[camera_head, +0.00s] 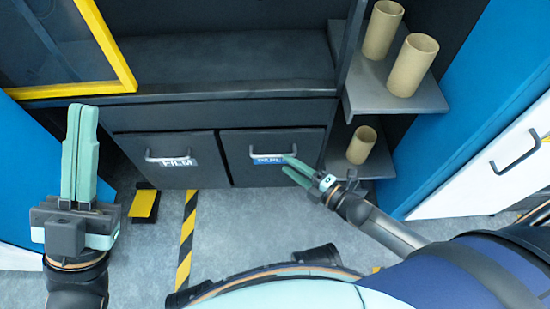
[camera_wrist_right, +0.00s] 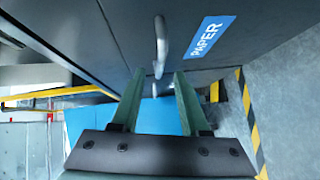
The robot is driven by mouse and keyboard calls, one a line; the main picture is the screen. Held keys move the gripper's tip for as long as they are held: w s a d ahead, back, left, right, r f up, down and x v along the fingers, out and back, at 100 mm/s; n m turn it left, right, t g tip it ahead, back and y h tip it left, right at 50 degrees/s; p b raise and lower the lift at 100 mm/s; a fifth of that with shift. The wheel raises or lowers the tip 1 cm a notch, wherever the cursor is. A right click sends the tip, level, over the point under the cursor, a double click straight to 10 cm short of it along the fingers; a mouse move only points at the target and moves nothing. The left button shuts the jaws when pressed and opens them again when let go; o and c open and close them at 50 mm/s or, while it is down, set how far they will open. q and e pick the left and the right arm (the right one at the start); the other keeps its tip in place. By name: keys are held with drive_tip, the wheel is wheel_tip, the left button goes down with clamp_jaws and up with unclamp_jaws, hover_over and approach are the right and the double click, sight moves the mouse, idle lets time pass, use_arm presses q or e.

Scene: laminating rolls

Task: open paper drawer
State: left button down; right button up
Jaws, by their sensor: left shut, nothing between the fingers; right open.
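The paper drawer (camera_head: 240,165) is the right one of two dark drawer fronts, and it looks shut. Its grey bar handle (camera_head: 273,154) has a blue label beside it, partly hidden by my gripper. In the right wrist view the handle (camera_wrist_right: 160,45) lies just ahead of the open fingers, about between them, and the blue PAPER label (camera_wrist_right: 211,35) is to its right. My right gripper (camera_head: 287,172) is open and empty, close to the handle. My left gripper (camera_head: 80,150) is shut, upright and empty, at the left, away from the drawers.
The FILM drawer (camera_head: 150,177) is to the left with its own handle. Shelves (camera_head: 425,97) at the right hold cardboard tubes (camera_head: 412,65). A yellow-framed panel (camera_head: 75,90) is at upper left. A white drawer (camera_head: 480,175) stands at far right. Striped tape (camera_head: 187,235) marks the floor.

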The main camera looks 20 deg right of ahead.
sight(275, 156)
drive_tip(key=shift+b+x, duration=0.95)
drive_tip(key=shift+x, duration=2.15)
drive_tip(key=shift+c, duration=0.2)
clamp_jaws()
